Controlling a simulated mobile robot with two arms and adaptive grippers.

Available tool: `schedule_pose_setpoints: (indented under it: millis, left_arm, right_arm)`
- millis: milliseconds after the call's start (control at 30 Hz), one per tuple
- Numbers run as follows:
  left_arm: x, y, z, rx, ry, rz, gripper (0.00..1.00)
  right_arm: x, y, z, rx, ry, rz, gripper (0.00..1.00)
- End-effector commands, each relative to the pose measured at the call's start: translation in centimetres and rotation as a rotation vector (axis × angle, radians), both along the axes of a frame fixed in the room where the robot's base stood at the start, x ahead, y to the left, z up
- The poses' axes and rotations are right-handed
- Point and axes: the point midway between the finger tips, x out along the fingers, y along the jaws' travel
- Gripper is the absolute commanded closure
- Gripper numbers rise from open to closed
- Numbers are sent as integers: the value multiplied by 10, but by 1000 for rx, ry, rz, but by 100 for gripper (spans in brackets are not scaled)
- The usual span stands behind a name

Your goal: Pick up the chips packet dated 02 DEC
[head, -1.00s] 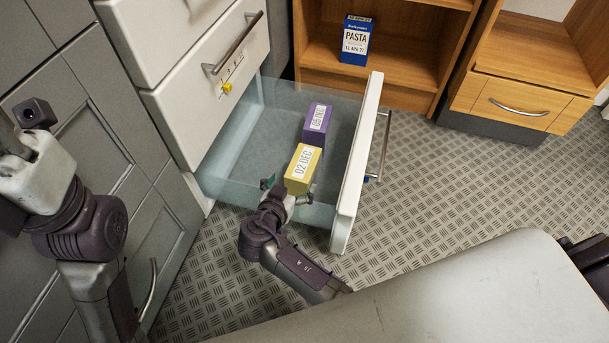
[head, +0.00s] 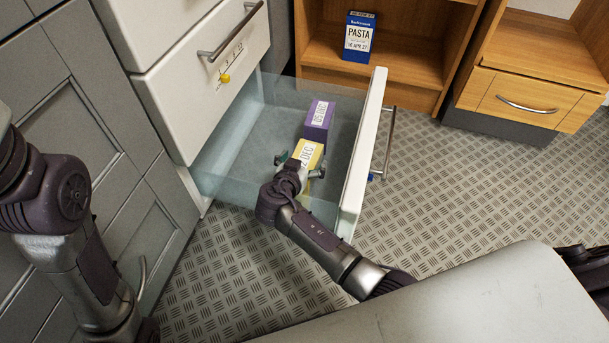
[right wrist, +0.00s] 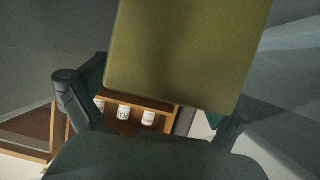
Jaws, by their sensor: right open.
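The yellow packet (head: 310,150) with a white label stands in the open drawer. Its label ends in "DEC", and my right gripper hides the start of it. Behind it is a purple packet (head: 319,117) labelled 05 DEC. My right gripper (head: 299,166) is open at the near end of the yellow packet, one finger towards each side. In the right wrist view the yellow packet (right wrist: 188,50) fills the upper middle, between the open fingers. I cannot tell whether they touch it. My left arm shows at the left edge; its gripper is out of view.
The drawer's clear side wall (head: 225,186) and white front (head: 365,150) with a handle border the packets. Free floor of the drawer lies to their left. A blue pasta box (head: 359,38) stands on a wooden shelf behind.

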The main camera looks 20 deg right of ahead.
Motion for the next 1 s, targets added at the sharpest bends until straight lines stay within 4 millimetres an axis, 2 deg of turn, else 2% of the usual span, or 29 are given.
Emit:
schedule_pose_setpoints:
  millis: [67,633,867,1000]
  left_arm:
    - [0,0,0,0,0,0,61]
    - [0,0,0,0,0,-1,61]
    - [0,0,1,0,-1,-1,61]
    - [-1,0,5,-2,-6,-2,61]
  right_arm:
    - [0,0,0,0,0,0,3]
    - [0,1,0,0,0,0,97]
    - [1,1,3,0,-5,1,97]
    - [1,1,11,1,-6,2,97]
